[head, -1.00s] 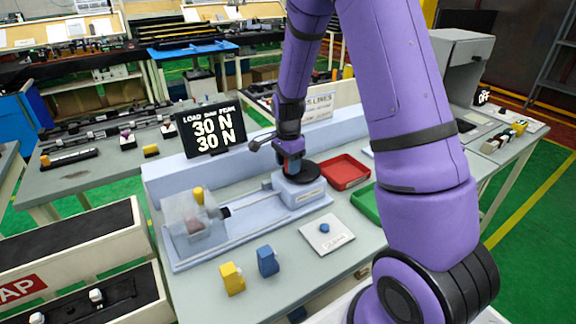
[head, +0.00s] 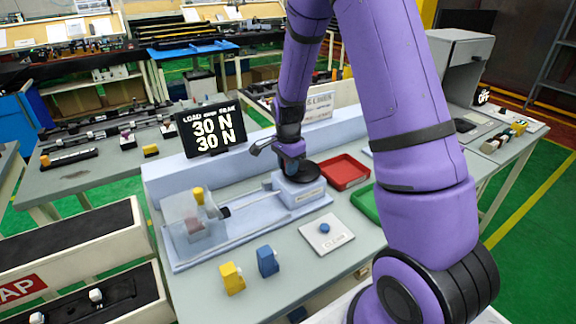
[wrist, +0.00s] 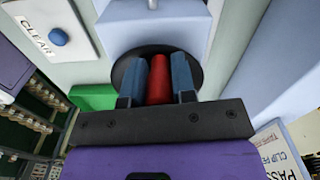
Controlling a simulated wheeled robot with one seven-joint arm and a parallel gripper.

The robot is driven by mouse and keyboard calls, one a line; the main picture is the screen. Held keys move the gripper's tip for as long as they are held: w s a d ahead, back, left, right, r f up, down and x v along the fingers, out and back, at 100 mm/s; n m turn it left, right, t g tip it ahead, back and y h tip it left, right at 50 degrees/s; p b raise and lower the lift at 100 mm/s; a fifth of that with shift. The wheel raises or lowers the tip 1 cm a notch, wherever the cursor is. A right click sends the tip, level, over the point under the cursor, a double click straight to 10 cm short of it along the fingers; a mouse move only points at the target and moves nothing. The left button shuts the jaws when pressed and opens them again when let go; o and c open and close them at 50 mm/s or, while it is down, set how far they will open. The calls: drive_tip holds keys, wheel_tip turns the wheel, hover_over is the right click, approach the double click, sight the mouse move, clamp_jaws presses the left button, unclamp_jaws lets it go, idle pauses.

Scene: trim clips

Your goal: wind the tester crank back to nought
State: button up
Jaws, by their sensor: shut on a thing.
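The tester (head: 298,190) is a pale blue bench unit with a round black crank disc (head: 306,173) on its block. The disc also shows in the wrist view (wrist: 211,70). In the wrist view my gripper's two blue-grey fingers (wrist: 158,62) are shut on the red crank handle (wrist: 159,85), which stands on the disc. In the head view my gripper (head: 291,164) is over the left part of the disc and mostly hides the handle. The black display (head: 210,132) reads 30 N on both its load and peak lines.
A clear guard (head: 193,228) with a yellow clip (head: 198,196) is at the tester's left end. A CLEAR button plate (head: 326,234), a red tray (head: 344,172) and a green tray (head: 364,200) lie to the right. Yellow (head: 232,279) and blue (head: 268,261) clips stand in front.

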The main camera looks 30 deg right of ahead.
sight(310, 176)
drive_tip(key=n, duration=0.1)
drive_tip(key=s+n, duration=0.1)
drive_tip(key=n, duration=0.1)
drive_tip(key=s+n, duration=0.1)
drive_tip(key=n, duration=0.1)
drive_tip(key=shift+d, duration=0.1)
drive_tip(key=n, duration=0.1)
drive_tip(key=s+n, duration=0.1)
drive_tip(key=n, duration=0.1)
drive_tip(key=shift+d, duration=0.2)
drive_tip(key=n, duration=0.1)
drive_tip(key=s+d+n, duration=0.1)
drive_tip(key=n, duration=0.1)
drive_tip(key=shift+n, duration=0.3)
drive_tip(key=n, duration=0.2)
drive_tip(key=d+n, duration=0.1)
drive_tip(key=shift+s+d+n, duration=0.1)
drive_tip(key=shift+s+n, duration=0.3)
drive_tip(key=shift+s+d+n, duration=0.1)
drive_tip(key=shift+d+n, duration=0.3)
drive_tip(key=shift+n, duration=0.65)
drive_tip(key=shift+d+n, duration=0.35)
drive_tip(key=shift+n, duration=0.7)
drive_tip(key=o, duration=0.9)
